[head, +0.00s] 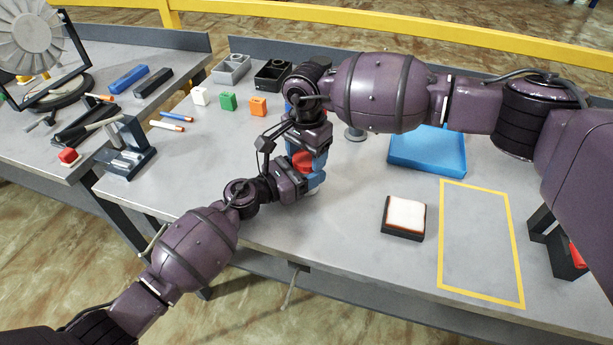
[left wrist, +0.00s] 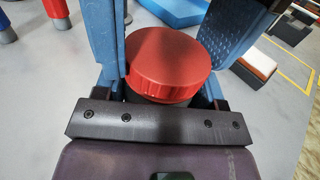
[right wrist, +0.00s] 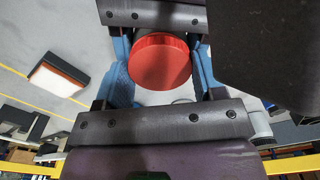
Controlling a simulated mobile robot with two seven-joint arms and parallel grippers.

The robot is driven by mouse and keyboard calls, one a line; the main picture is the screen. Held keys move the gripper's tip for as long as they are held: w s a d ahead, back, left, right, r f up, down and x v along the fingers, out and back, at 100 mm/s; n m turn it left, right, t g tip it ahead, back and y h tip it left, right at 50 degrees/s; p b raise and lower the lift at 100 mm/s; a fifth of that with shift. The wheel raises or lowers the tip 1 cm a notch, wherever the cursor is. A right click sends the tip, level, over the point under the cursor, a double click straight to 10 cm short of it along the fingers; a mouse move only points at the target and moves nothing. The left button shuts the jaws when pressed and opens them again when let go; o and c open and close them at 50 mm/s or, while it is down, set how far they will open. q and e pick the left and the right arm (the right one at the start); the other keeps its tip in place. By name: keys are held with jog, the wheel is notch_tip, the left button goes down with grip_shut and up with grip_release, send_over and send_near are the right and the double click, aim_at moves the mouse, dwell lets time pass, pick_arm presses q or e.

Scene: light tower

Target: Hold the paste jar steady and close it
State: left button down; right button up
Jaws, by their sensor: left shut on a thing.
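The paste jar has a red ribbed lid (head: 302,161) on top of a dark body, which is mostly hidden by my grippers. In the left wrist view the lid (left wrist: 168,62) sits between the blue fingers of my left gripper (head: 314,182), which is shut on the jar from the side, low over the table. My right gripper (head: 312,150) is above it, fingers pointing down. In the right wrist view its blue fingers stand apart on either side of the lid (right wrist: 160,62); whether they touch it is hard to tell. Whether the lid is fully seated cannot be seen.
White, green and orange blocks (head: 258,105) and two bins (head: 272,73) stand behind. A blue tray (head: 428,160) lies to the right. A dark block with a white top (head: 404,216) sits beside an empty yellow-outlined area (head: 481,241). The front left tabletop is clear.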

jog(key=c, duration=0.4)
jog(key=m, duration=0.6)
jog(key=o, duration=1)
jog(key=shift+o, duration=0.2)
jog(key=shift+r, duration=0.1)
jog(key=shift+r, duration=2.15)
jog(key=shift+c, duration=0.3)
